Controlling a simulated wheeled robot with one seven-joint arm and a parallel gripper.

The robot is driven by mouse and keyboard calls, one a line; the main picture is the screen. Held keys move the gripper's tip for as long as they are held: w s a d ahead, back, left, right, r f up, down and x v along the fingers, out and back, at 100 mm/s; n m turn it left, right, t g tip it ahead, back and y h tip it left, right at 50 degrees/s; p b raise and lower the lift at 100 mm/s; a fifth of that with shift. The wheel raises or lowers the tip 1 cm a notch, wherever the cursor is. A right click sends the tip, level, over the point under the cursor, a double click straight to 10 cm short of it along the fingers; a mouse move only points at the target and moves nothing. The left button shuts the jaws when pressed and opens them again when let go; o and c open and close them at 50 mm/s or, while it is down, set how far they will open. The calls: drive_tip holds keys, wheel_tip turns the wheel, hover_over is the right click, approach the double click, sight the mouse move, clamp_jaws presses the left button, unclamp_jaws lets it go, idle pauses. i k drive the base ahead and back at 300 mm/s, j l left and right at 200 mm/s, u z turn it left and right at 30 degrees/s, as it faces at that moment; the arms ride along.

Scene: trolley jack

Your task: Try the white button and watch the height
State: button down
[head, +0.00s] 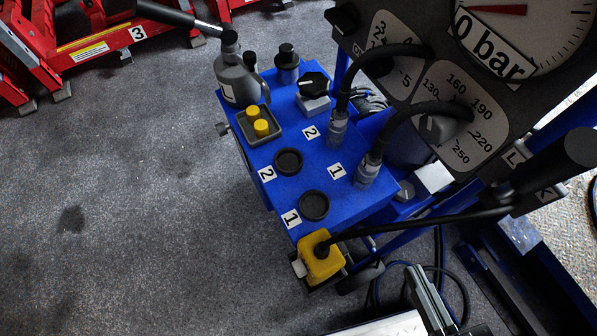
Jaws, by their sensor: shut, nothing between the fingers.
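A small white button (299,268) sticks out of the left side of a yellow box (322,260) at the near end of the blue unit. A black cable runs from the box to the right. My gripper (428,282) is at the bottom, right of the yellow box and apart from it. Its two pale metal fingers lie close together, shut and empty. A red jack (95,48) marked 3 stands on the floor at upper left, partly cut off by the frame. No height reading can be made out.
A round gauge (525,35) with a red needle is cut off at upper right. Cables lie near my gripper. The grey floor (120,210) at left is clear.

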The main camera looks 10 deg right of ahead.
sight(297, 265)
drive_tip(key=k, duration=0.65)
drive_tip(key=u, duration=2.15)
drive_tip(key=k+l, duration=0.2)
drive_tip(key=l, duration=0.15)
drive_tip(key=k+l, duration=0.15)
drive_tip(key=l, duration=0.2)
